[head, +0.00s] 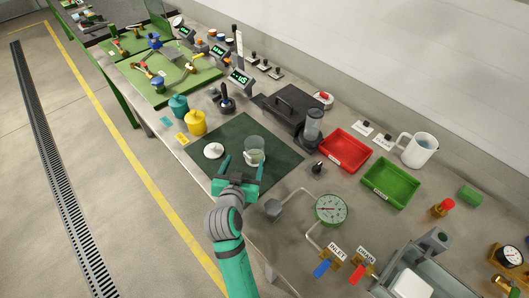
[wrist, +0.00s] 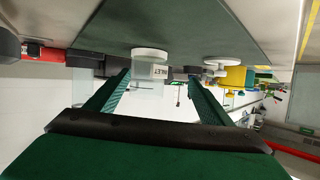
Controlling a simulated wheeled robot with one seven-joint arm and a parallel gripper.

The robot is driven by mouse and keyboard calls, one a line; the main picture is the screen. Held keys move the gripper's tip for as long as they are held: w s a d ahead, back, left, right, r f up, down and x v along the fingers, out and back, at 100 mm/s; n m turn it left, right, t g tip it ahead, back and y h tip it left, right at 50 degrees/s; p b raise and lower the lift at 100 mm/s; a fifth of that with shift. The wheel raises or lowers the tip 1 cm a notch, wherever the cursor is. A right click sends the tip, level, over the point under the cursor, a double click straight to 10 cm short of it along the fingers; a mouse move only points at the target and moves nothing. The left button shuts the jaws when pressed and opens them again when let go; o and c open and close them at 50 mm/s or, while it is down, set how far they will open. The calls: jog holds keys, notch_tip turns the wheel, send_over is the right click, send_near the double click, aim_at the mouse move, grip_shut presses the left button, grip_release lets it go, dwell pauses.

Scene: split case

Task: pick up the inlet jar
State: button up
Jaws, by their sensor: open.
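The clear jar (head: 254,147) stands upright on the dark green mat (head: 262,124). It has a pale layer inside and its top looks open. In the wrist view, which looks upside down, the see-through jar (wrist: 146,80) carries a small white label (wrist: 161,72), too small to read surely. My gripper (head: 245,161) is open at the near side of the jar, its fingers pointing at it. In the wrist view the jar shows between the two fingertips (wrist: 158,80), closer to the left one. Whether a finger touches it I cannot tell.
A white round disc (head: 213,150) lies on the mat left of the jar. Yellow (head: 196,123) and teal (head: 178,107) canisters stand farther left. A blender-like device (head: 310,128), red tray (head: 344,150) and green tray (head: 390,183) are to the right. A gauge (head: 331,209) with piping stands front right.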

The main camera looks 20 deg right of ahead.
aim_at(257, 147)
jog(key=shift+d+r+g+h, duration=0.2)
jog(key=shift+d+g+h, duration=0.2)
jog(key=shift+d, duration=0.75)
jog(key=x, duration=0.4)
jog(key=shift+w+d+f, duration=0.15)
jog(key=shift+w+d, duration=0.05)
jog(key=shift+x, duration=2.9)
jog(key=shift+w, duration=0.1)
jog(key=shift+a, duration=0.1)
jog(key=c, duration=1.2)
